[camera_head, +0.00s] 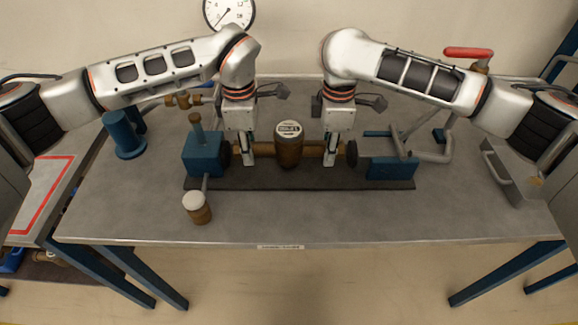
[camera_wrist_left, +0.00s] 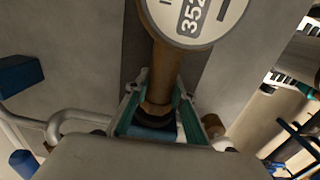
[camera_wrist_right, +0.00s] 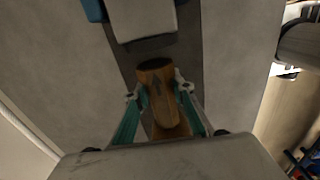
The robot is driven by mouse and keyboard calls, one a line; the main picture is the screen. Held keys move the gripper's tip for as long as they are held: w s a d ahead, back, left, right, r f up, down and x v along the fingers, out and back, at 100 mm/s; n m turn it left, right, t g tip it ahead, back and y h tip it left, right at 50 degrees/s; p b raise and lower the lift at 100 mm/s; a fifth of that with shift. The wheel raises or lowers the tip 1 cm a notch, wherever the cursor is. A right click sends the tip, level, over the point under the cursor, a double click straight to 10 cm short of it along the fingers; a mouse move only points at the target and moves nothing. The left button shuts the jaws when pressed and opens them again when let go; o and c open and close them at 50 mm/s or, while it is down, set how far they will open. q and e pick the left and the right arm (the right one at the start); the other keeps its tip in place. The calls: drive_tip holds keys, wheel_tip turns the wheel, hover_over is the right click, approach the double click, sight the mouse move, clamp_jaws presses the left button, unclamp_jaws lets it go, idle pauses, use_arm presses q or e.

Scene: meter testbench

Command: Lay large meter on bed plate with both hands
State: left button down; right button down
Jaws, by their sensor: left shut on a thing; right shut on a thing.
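The large meter (camera_head: 289,151) is a brass body with a round white dial face, lying lengthwise over the dark bed plate (camera_head: 300,184), between a blue block on the left and a lower blue block on the right. My left gripper (camera_head: 246,160) is shut on the meter's left pipe end; the left wrist view shows the dial (camera_wrist_left: 195,15) beyond the fingers (camera_wrist_left: 158,115). My right gripper (camera_head: 331,160) is shut on the right pipe end, also seen in the right wrist view (camera_wrist_right: 157,85). I cannot tell whether the meter touches its supports.
The left blue block (camera_head: 203,154) and right blue block (camera_head: 392,168) stand on the plate. A small white-topped brass meter (camera_head: 197,208) stands in front at left. A blue cylinder (camera_head: 124,135) is at the left, a grey tray (camera_head: 510,172) at the right. The front table strip is mostly clear.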

use_arm(q)
drive_tip(key=shift+f+b, duration=0.55)
drive_tip(key=shift+f, duration=0.15)
use_arm(e)
drive_tip(key=shift+f, duration=0.75)
use_arm(q)
drive_tip(key=c, duration=2)
unclamp_jaws()
drive_tip(key=shift+f, duration=0.1)
use_arm(e)
drive_tip(key=c, duration=2)
unclamp_jaws()
use_arm(q)
drive_tip(key=o, duration=0.3)
use_arm(e)
drive_tip(key=shift+o, duration=1.4)
drive_tip(key=shift+s, duration=0.1)
use_arm(q)
drive_tip(key=shift+r, duration=0.2)
drive_tip(key=r, duration=1.1)
drive_tip(key=shift+s+r, duration=0.25)
drive_tip(key=shift+r, duration=0.1)
use_arm(e)
drive_tip(key=r, duration=1.2)
drive_tip(key=shift+s, duration=0.2)
